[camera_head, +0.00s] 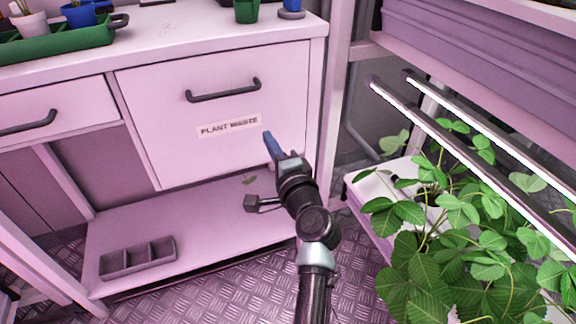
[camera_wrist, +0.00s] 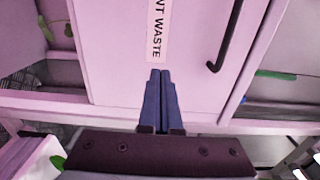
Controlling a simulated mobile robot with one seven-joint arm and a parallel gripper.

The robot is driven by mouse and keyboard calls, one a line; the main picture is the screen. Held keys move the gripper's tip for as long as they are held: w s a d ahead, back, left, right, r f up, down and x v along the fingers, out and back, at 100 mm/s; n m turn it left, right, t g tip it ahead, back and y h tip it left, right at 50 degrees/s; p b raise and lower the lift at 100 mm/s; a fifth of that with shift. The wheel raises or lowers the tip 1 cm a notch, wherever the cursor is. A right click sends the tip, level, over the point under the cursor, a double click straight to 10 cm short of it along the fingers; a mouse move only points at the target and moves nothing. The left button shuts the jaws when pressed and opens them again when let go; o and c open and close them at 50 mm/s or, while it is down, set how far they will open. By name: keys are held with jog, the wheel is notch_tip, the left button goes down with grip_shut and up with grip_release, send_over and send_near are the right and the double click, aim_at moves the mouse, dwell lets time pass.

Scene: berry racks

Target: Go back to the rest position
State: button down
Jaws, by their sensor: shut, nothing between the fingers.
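My gripper (camera_head: 268,136) is in front of the closed plant waste drawer (camera_head: 180,110), near the right end of its label (camera_head: 229,126). Its two blue fingers are shut together with nothing between them. In the wrist view the shut fingers (camera_wrist: 160,74) point at the lower end of the sideways label (camera_wrist: 157,30). The drawer's dark handle (camera_head: 223,90) is above the fingers in the head view, and I cannot tell the exact gap between the fingertips and the drawer front.
Leafy plants (camera_head: 440,220) under light bars (camera_head: 460,140) stand close on the right. A dark divided tray (camera_head: 137,258) lies on the low shelf (camera_head: 205,235). Pots and a green tray (camera_head: 50,43) stand on the counter (camera_head: 190,35). Patterned metal floor (camera_head: 220,290) shows in front.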

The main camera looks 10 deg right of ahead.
jog(key=p+v, duration=0.2)
jog(key=v, duration=0.5)
jog(key=s+a+r+n+t, duration=0.15)
jog(key=r+n, duration=0.35)
jog(key=r, duration=0.7)
jog(key=s+a+r+n+t, duration=0.15)
jog(key=r+n, duration=0.25)
jog(key=r, duration=0.7)
jog(key=s+a+r+n+t+h, duration=0.1)
jog(key=s+r+n+t+h, duration=0.2)
jog(key=s+r, duration=0.75)
jog(key=s+r+n+t+h, duration=0.2)
jog(key=s+r+n+t, duration=0.15)
jog(key=s+r, duration=0.7)
jog(key=w+r+p, duration=0.2)
jog(key=r+p, duration=1.6)
jog(key=r, duration=0.1)
jog(key=w+r+p, duration=0.2)
jog(key=r+p, duration=1.7)
jog(key=shift+a+r, duration=0.25)
jog(key=shift+m+t, duration=0.25)
